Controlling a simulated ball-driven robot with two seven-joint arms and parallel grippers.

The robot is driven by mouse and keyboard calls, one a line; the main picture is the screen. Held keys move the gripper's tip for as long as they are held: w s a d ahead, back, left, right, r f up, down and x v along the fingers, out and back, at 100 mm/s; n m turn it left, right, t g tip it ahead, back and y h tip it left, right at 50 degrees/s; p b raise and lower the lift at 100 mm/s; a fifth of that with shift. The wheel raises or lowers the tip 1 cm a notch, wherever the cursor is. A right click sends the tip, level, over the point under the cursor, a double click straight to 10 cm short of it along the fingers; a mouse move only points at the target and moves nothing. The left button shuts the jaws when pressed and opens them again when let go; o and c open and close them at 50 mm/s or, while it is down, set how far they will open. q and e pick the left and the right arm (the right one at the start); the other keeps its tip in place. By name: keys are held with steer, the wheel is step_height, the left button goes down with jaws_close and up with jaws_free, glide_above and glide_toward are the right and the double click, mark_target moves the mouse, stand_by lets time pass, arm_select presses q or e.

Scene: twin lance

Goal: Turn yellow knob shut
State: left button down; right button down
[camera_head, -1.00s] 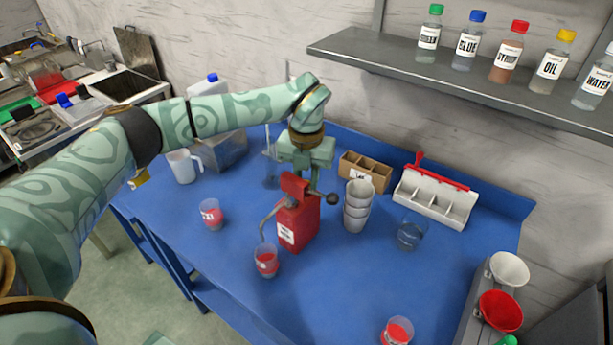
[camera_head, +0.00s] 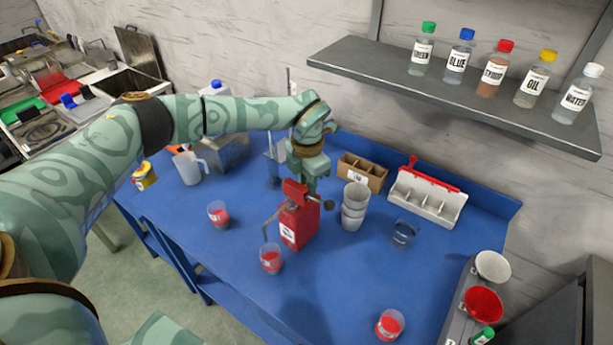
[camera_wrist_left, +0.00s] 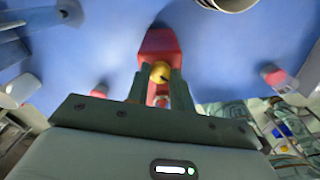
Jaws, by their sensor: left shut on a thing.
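The red dispenser (camera_head: 299,222) stands upright on the blue table, with a bent spout on its left and a dark ball-ended lever on its right. My left gripper (camera_head: 308,185) is just behind its top; its fingertips are hidden there in the head view. In the left wrist view, the yellow knob (camera_wrist_left: 160,71) sits on the red dispenser (camera_wrist_left: 160,42) between the fingers of my left gripper (camera_wrist_left: 160,80), which is shut on it. The knob is hidden in the head view. A clear cup with red contents (camera_head: 271,259) stands under the spout. My right gripper is out of view.
Stacked grey cups (camera_head: 354,206) stand close to the dispenser's right. A cardboard divider box (camera_head: 362,172), a white compartment tray (camera_head: 428,198) and a clear cup (camera_head: 404,232) are farther right. Another red-filled cup (camera_head: 218,214) is left. The front middle of the table is clear.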

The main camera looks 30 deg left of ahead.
arm_select(q)
steer(key=m+p, duration=0.1)
steer(key=m, duration=0.3)
steer(key=shift+r+p, duration=0.15)
steer(key=shift+p, duration=0.25)
steer(key=m+p, duration=0.1)
steer(key=m, duration=0.4)
steer(key=shift+m, duration=0.4)
steer(key=c, duration=1.2)
jaws_free()
step_height(320, 180, up, 16)
steer(key=shift+p, duration=0.35)
